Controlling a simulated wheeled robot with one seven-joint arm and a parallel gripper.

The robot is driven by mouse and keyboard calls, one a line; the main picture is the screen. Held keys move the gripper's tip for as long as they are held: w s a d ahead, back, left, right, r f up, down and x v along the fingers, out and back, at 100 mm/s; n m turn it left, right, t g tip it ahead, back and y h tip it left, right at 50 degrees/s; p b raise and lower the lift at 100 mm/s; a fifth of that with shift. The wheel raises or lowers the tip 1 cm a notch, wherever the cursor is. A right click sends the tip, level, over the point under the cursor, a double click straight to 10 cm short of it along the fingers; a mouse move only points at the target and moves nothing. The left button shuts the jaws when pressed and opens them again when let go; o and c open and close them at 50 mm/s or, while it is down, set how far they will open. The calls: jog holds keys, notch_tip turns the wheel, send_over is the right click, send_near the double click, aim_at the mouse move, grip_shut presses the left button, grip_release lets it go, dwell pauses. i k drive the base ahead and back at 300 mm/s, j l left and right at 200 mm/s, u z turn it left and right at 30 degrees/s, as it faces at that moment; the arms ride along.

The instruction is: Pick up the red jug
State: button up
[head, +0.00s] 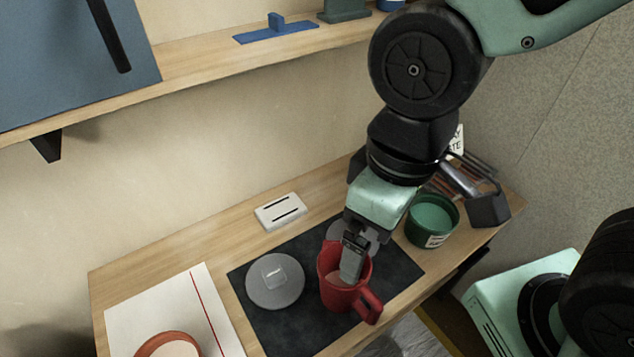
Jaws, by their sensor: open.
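The red jug (335,293) stands upright on a dark mat (300,329) on the wooden table, with its handle toward the lower right. Something pale shows inside it. My gripper (351,272) points down at the jug's mouth from above. One finger overlaps the jug's opening in the picture; the other is hard to make out. The jaws are open, and I cannot tell whether they touch the jug's wall. My gripper hides part of the rim.
A grey round lid (275,282) lies left of the jug, and another grey disc (340,237) is partly hidden behind my gripper. A green tub (432,221) stands right. A white slotted block (281,212) is behind. A shelf (230,62) runs above.

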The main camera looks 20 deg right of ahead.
aim_at(338, 295)
jog(key=u, duration=1.6)
jog(key=l+z, duration=0.15)
jog(key=z, duration=0.2)
jog(key=l+z, duration=0.3)
jog(key=i+z, duration=0.1)
jog(key=z, duration=0.25)
jog(key=k+j, duration=0.15)
jog(key=j, duration=0.25)
jog(key=k+j+z, duration=0.1)
jog(key=j, duration=0.3)
jog(key=k+j, duration=0.2)
jog(key=j, duration=0.2)
jog(key=k+j, duration=0.15)
jog(key=j, duration=0.25)
jog(key=z, duration=0.05)
